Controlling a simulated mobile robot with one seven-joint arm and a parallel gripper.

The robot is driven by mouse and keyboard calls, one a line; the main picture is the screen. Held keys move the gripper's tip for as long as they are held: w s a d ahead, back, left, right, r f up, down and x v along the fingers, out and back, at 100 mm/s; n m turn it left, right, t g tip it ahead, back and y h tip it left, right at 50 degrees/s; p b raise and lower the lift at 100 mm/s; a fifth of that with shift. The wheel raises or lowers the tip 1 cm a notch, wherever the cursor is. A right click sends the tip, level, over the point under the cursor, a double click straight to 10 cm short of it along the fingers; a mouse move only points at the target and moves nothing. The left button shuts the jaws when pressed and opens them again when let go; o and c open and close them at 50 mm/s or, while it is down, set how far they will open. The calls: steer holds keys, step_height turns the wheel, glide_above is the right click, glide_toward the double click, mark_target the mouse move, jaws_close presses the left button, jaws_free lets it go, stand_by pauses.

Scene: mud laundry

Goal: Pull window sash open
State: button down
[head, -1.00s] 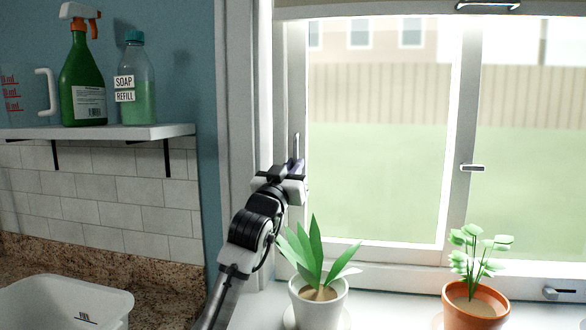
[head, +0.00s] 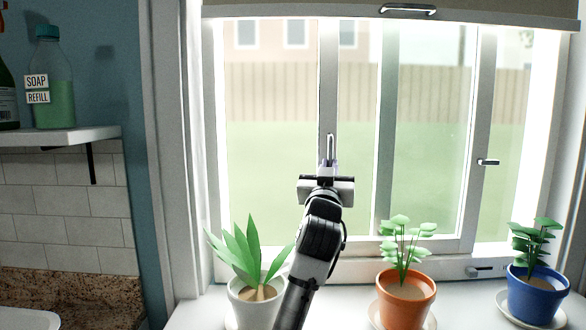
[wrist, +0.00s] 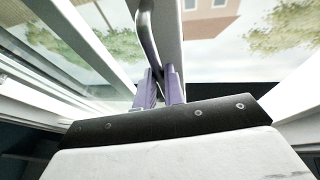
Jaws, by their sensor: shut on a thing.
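The window sash (head: 329,105) is a white-framed sliding pane, standing partly open. A clear gap shows between its left stile and the window frame's left jamb (head: 212,150). A slim upright metal handle (head: 331,146) is on that stile. My gripper (head: 329,167) is shut on the handle's lower part. In the wrist view, the purple fingers of my gripper (wrist: 160,88) close around the lower end of the handle (wrist: 148,40). The fingers hide the grasped part.
On the sill stand a white pot plant (head: 255,285) just left of my arm, a terracotta pot plant (head: 405,296) to the right, and a blue pot plant (head: 536,295) farther right. A rolled blind (head: 300,8) hangs above. A shelf (head: 60,138) holds bottles at left.

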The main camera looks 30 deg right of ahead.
mark_target(350, 155)
steer(key=shift+s+d+f, duration=0.1)
steer(key=shift+s+d, duration=0.25)
steer(key=shift+d, duration=0.3)
steer(key=shift+s+d+r, duration=0.1)
steer(key=shift+s+d, duration=0.3)
steer(key=shift+d, duration=0.3)
steer(key=shift+s+d+f, duration=0.1)
steer(key=shift+s+d, duration=0.25)
steer(key=shift+d, duration=0.3)
steer(key=c, duration=1.8)
jaws_free()
steer(key=shift+o, duration=0.2)
steer(key=shift+a, duration=0.1)
steer(key=b+v, duration=0.3)
steer(key=v, duration=1)
steer(key=shift+s+a+b, duration=0.2)
steer(key=shift+s+b, duration=0.1)
steer(key=shift+b, duration=0.1)
steer(key=shift+a, duration=0.1)
